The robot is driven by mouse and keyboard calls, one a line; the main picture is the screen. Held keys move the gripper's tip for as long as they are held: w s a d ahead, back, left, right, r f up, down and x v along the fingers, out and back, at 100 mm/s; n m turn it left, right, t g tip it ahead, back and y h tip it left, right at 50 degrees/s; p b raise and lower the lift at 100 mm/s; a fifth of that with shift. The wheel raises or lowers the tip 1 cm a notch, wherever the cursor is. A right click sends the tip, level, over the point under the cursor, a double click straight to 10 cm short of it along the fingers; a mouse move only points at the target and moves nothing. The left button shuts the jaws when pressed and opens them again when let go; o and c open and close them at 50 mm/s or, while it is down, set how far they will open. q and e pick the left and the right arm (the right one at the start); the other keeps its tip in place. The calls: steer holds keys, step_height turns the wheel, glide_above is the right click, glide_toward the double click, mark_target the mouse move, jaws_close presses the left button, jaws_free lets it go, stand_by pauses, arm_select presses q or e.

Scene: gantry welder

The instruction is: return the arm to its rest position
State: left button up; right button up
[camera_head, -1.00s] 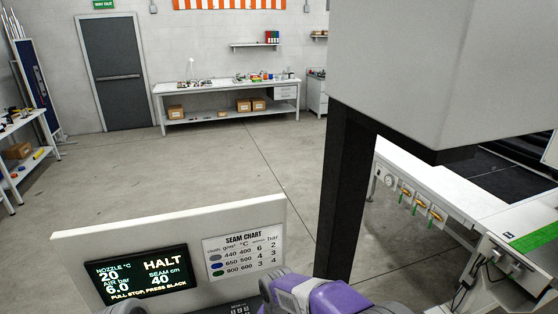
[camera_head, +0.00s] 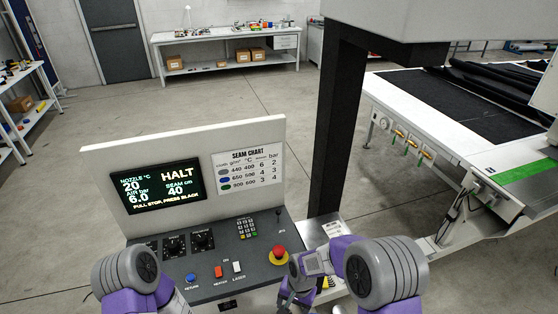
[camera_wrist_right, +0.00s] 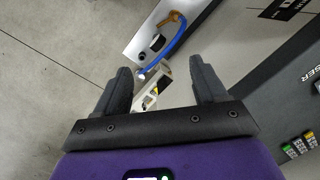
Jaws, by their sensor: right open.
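My right arm (camera_head: 385,270), purple with grey joints, comes in at the lower right of the head view, bent over the right side of the control panel (camera_head: 215,258). Its hand is near the panel's front right corner, partly hidden at the lower edge. In the right wrist view my right gripper (camera_wrist_right: 164,88) has its two dark fingers wide apart with nothing held between them. My left arm (camera_head: 135,280) shows at the lower left of the head view, in front of the panel's left side; its gripper is out of the frame.
The panel has a red stop knob (camera_head: 278,254), a keypad (camera_head: 247,228) and several switches. The screen (camera_head: 157,186) reads HALT, beside a seam chart (camera_head: 247,168). A dark post (camera_head: 335,130) and a long white table (camera_head: 450,130) stand right. Open floor (camera_head: 200,105) lies behind.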

steer(key=s+d+f+y+b, duration=0.1)
steer(key=s+d+f+b, duration=0.1)
steer(key=s+f, duration=0.6)
steer(key=s+d+f+n+t+y+b, duration=0.1)
steer(key=s+d+f+b, duration=0.2)
steer(key=f, duration=0.8)
steer(key=s+b, duration=0.2)
steer(key=s, duration=0.2)
steer(key=shift+s+d+f+n+y, duration=0.2)
steer(key=shift+s+d+n+y, duration=0.1)
steer(key=shift+s+y, duration=0.1)
